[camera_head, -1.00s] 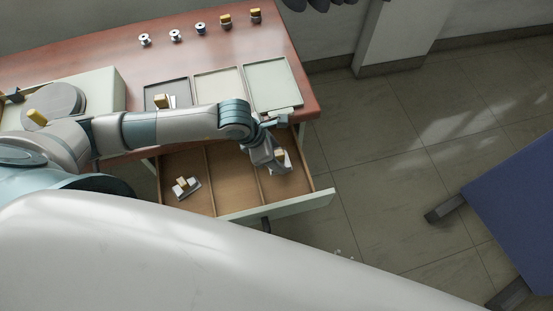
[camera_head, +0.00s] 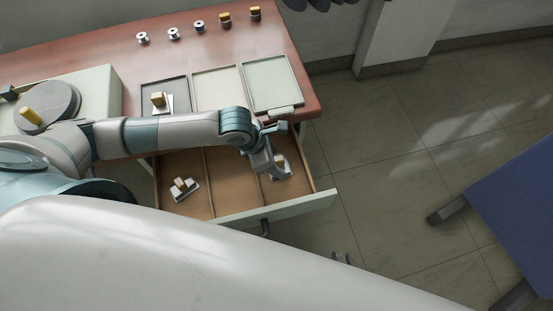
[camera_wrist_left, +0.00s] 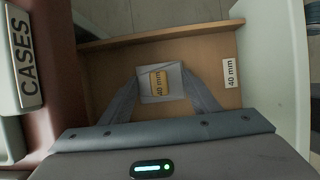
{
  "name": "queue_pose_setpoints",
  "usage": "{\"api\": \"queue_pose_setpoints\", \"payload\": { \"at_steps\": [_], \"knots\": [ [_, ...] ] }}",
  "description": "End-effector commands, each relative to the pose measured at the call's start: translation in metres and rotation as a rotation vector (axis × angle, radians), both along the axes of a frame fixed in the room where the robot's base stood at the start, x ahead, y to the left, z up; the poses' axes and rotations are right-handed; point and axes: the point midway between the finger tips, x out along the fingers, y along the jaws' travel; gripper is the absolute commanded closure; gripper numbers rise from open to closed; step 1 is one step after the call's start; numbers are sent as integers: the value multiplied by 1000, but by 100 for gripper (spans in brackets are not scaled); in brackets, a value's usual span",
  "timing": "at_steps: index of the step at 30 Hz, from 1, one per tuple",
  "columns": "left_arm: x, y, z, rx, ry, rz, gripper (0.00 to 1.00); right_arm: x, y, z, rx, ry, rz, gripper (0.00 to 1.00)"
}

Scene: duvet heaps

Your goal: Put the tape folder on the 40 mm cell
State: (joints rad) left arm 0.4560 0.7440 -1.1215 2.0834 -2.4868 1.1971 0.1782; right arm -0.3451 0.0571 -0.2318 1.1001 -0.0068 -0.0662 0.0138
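A tape folder (camera_wrist_left: 160,84), a white piece with a tan block marked "40 mm", lies in the right cell of the open drawer. It also shows in the head view (camera_head: 280,170), partly behind my gripper. That cell's wall bears a "40 mm" label (camera_wrist_left: 231,73). My left gripper (camera_wrist_left: 166,72) is over this cell, its fingers apart on either side of the folder; the tan block is clear of both. A second folder (camera_head: 183,188) lies in the left cell. A third (camera_head: 159,102) is on the dark tray. My right gripper (camera_head: 343,258) barely shows past my white body.
The drawer (camera_head: 280,210) has three cells; the middle one looks empty. Cream (camera_head: 217,90) and green (camera_head: 270,82) trays lie on the desk. Several spools (camera_head: 174,33) and yellow-topped pieces (camera_head: 225,19) stand behind. A "CASES" label (camera_wrist_left: 24,58) is left of the drawer.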

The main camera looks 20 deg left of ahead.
Motion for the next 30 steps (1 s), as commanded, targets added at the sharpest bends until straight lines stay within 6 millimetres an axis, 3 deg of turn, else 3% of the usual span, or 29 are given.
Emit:
{"api": "queue_pose_setpoints", "payload": {
  "at_steps": [1,3,18,23,30],
  "knots": [
    [0,0,0,0,0,0,35,0,-1,0,-3,6,-1,69],
    [0,0,0,0,0,0,25,0,-2,0,-3,4,-2,69],
    [0,1,6,0,-1,0,25,2,-2,4,2,-19,0,69],
    [-5,8,24,0,-1,0,25,-3,-2,-4,-4,8,1,69],
    [-13,21,63,-1,-4,-1,25,-6,-8,-10,-18,58,-9,69]
  ]
}}
